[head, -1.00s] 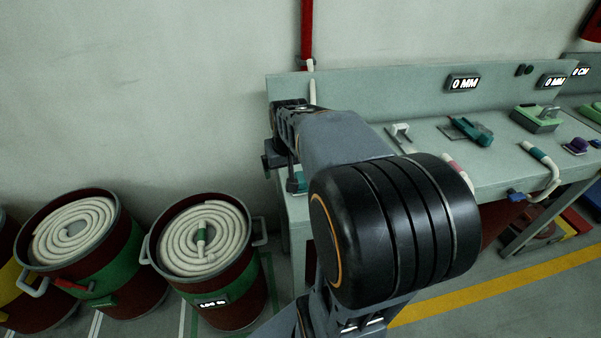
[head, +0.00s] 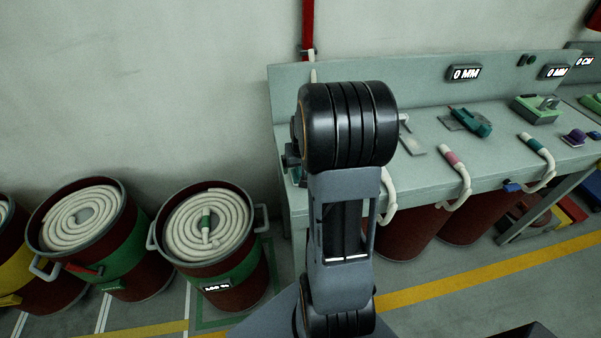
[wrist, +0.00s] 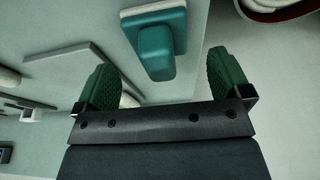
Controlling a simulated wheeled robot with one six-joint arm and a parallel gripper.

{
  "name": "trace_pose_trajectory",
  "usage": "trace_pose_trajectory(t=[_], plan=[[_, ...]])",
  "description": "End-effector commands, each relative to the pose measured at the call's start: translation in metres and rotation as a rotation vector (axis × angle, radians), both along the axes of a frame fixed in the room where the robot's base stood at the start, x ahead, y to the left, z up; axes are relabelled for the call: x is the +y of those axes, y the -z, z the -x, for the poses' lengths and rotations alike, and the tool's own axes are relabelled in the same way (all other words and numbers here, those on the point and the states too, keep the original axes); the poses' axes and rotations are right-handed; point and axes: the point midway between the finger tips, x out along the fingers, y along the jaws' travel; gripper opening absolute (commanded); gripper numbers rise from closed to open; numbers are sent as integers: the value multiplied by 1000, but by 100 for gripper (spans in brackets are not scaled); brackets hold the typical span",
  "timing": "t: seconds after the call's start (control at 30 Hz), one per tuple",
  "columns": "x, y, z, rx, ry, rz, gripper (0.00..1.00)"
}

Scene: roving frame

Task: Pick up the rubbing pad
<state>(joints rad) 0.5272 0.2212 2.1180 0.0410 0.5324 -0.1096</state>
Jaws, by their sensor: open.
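A teal block on a pale base, which looks like the rubbing pad (wrist: 157,48), lies on the bench top near its edge in the wrist view. My gripper (wrist: 163,62) is open, with green ribbed fingers on either side of the block's near end. The gripper looks empty; I cannot tell its height over the block. In the head view my arm hides most of the gripper, and only a little teal shows beside it at the bench's left end.
The pale green bench (head: 425,185) carries a teal tool (head: 470,121), a green device (head: 536,109) and hoses (head: 455,175). Drums with coiled rope (head: 208,245) stand left of the bench. Open floor with a yellow line (head: 470,275) lies in front.

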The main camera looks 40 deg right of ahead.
Motion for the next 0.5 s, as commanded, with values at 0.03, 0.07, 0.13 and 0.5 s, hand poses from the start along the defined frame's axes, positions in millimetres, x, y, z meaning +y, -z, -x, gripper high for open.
trace_pose_trajectory(t=[0.03,0.07,0.13,0.5], plan=[[1,6,0,6,0,-4,96],[1,10,0,5,0,-3,96],[0,19,-3,3,0,-3,96],[-3,34,-7,0,0,0,96]])
